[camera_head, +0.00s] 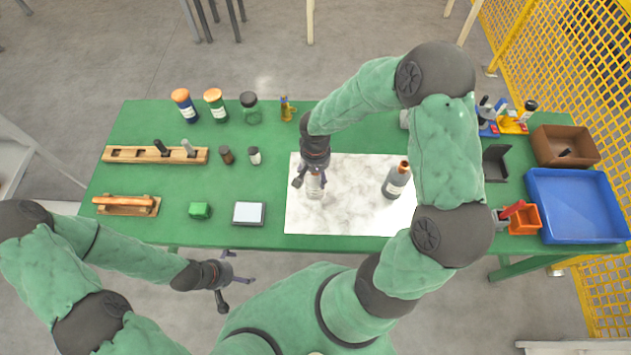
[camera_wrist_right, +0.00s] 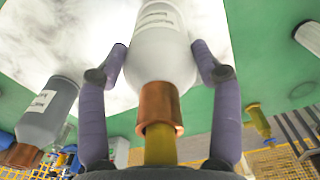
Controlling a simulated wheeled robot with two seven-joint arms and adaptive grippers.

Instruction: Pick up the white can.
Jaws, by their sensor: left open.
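A white can with a copper-coloured neck (camera_head: 314,189) stands on the white marbled board, partly hidden under my right gripper. In the right wrist view, the white can (camera_wrist_right: 160,50) fills the middle, its neck towards the gripper and a small label on its body. My right gripper (camera_head: 313,182) is above the can with its fingers spread on both sides of it. The fingers (camera_wrist_right: 160,62) look open, close to the can; I cannot tell whether either touches. My left gripper (camera_head: 238,293) is open and empty, off the table's front edge.
A grey bottle with a copper neck (camera_head: 395,182) stands right of the can on the marbled board (camera_head: 350,218); it also shows in the wrist view (camera_wrist_right: 45,112). Several jars, wooden holders and a green block (camera_head: 200,210) lie left. A blue tray (camera_head: 583,237) and bins are right.

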